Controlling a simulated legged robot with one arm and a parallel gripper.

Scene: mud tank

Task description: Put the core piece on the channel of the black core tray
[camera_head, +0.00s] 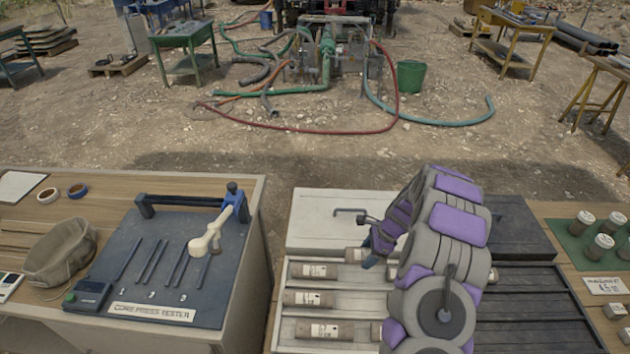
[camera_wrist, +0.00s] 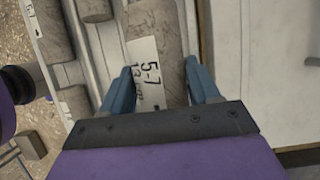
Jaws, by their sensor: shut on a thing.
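My gripper (camera_wrist: 160,72) is shut on a grey-brown core piece (camera_wrist: 155,30) with a white label reading "5-7". Its blue fingers lie on both sides of the core piece in the wrist view. In the head view, my gripper (camera_head: 370,250) is over the back channel of the white core tray, and my arm hides part of it. The core piece's far end (camera_head: 354,255) shows beside the fingers. I cannot tell whether it is lifted off the channel. The black core tray (camera_head: 535,310) lies to the right, with long empty dark channels, partly hidden by my arm.
The white tray (camera_head: 284,305) holds several other labelled core pieces (camera_head: 318,331). A white lid (camera_head: 310,215) and a dark lid (camera_head: 515,225) stand behind the trays. A core press tester (camera_head: 160,265) is at left. Jars (camera_head: 600,247) stand on a green mat at right.

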